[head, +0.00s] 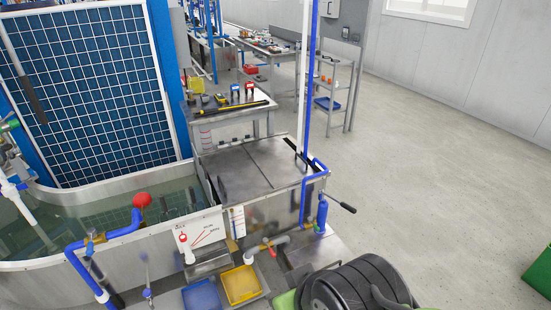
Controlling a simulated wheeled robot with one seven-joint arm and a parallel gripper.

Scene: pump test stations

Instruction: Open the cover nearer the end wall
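A metal tank (270,207) stands in the middle of the head view. Two flat grey covers close its top, a left cover (238,174) and a right cover (272,157), with a thin seam between them. Both covers lie flat and look shut. A dark bar (293,149), perhaps a handle, lies along the right cover's outer edge. A pale wall (480,60) runs along the upper right; whether it is the end wall I cannot tell. My gripper is not in view.
A blue pipe (308,195) and white vertical pipe rise at the tank's right side. A black-handled lever (342,206) sticks out right. A water basin (110,240) is left, a black hose reel (355,288) in front, a workbench (225,112) behind.

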